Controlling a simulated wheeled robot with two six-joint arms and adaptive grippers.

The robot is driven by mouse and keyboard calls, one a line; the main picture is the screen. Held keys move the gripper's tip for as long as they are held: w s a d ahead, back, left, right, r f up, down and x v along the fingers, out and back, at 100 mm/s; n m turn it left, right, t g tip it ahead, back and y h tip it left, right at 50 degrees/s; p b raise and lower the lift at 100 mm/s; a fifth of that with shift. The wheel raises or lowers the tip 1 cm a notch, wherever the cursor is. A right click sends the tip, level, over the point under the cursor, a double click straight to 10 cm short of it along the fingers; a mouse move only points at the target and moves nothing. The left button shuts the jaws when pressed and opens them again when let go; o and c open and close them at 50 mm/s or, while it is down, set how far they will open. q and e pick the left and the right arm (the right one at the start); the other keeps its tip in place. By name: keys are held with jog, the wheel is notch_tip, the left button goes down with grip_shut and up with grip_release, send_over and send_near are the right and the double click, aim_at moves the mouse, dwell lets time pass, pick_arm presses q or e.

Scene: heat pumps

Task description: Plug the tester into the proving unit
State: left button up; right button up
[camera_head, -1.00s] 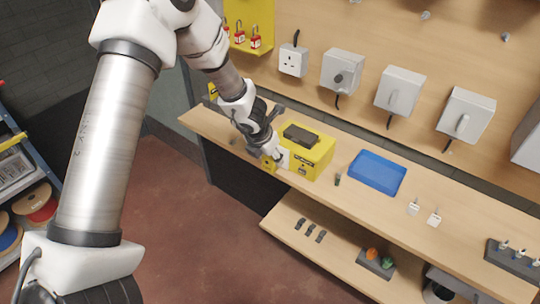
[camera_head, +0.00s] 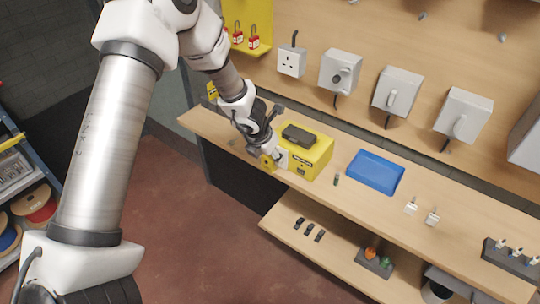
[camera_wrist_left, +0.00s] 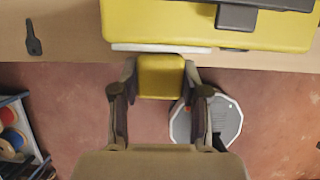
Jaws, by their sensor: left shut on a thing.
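The proving unit is a yellow box (camera_head: 313,160) with a black part on top, standing on the bench. Its near side carries a white plate (camera_head: 283,158), which also shows in the left wrist view (camera_wrist_left: 160,47). My left gripper (camera_head: 273,158) is at that near side, shut on the yellow tester (camera_head: 266,163). In the left wrist view the tester (camera_wrist_left: 160,78) sits between the two fingers, its far end right at the white plate. I cannot tell whether it touches the plate or has entered it; the contact is hidden. My right gripper is not in view.
A blue tray (camera_head: 376,172) lies to the right on the bench, with a small dark green item (camera_head: 336,180) between. A black key-like item (camera_wrist_left: 33,38) lies left of the unit.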

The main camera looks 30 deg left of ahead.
pick_arm(q)
jog(key=shift+w+p, duration=0.25)
jog(key=shift+p, duration=0.15)
jog(key=o, duration=1.2)
jog(key=s+b, duration=0.2)
jog(key=b, duration=0.1)
jog(key=shift+s+a+f, duration=0.1)
jog(key=shift+s+f, duration=0.05)
jog(key=shift+f, duration=0.1)
jog(key=shift+s+a+r+b, duration=0.15)
jog(key=shift+s+b, duration=1)
jog(key=shift+s, duration=0.8)
jog(key=shift+s+a+b, duration=0.15)
jog(key=shift+s+b, duration=1)
jog(key=shift+s, duration=0.8)
jog(key=shift+s+a+r+b, duration=0.15)
jog(key=shift+s+b, duration=1)
jog(key=shift+s, duration=0.8)
